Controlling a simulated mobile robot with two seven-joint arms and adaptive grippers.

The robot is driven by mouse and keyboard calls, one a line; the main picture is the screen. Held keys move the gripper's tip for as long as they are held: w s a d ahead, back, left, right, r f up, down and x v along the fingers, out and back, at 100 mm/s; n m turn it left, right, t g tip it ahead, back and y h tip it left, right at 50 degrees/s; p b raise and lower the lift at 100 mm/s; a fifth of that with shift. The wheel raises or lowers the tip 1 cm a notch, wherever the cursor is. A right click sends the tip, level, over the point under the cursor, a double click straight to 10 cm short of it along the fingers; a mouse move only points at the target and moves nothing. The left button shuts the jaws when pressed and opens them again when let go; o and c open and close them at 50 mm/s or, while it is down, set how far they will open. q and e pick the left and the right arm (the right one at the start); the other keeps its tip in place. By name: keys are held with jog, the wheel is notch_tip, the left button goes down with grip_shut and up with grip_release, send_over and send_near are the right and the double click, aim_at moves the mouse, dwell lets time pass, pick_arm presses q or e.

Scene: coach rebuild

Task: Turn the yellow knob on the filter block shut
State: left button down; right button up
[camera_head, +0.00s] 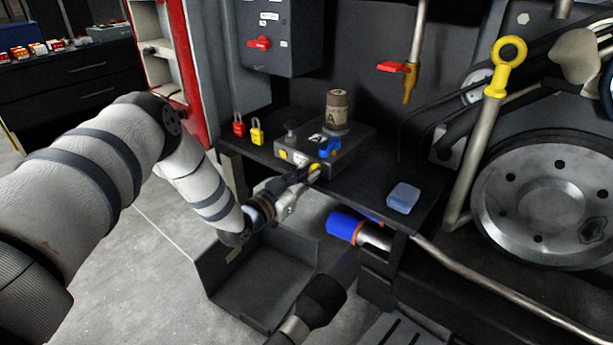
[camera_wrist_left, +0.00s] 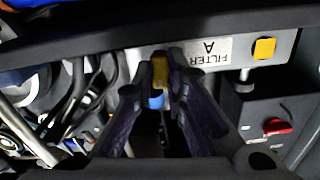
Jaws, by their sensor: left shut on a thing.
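The dark grey filter block (camera_head: 345,150) sits on the black bench, with a brown canister marked A (camera_head: 337,108) and a blue knob (camera_head: 330,147) on top. The yellow knob (camera_head: 316,168) is at its front right corner, partly hidden by my fingers. My left gripper (camera_head: 311,171) is shut on the yellow knob, which also shows between the fingertips in the left wrist view (camera_wrist_left: 160,70). That view is upside down and shows the FILTER A label (camera_wrist_left: 212,52) beside the fingers. The knob's exact angle is hard to tell.
Red (camera_head: 238,127) and yellow (camera_head: 257,134) padlocks stand left of the block. A pale blue box (camera_head: 403,197) lies on the bench at right.

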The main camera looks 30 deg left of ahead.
pick_arm(q)
jog(key=shift+n, duration=0.9)
jog(key=c, duration=1.9)
grip_release()
jog(key=shift+s, duration=0.1)
jog(key=s, duration=1.1)
jog(key=shift+s+a, duration=0.4)
jog(key=shift+a, duration=0.05)
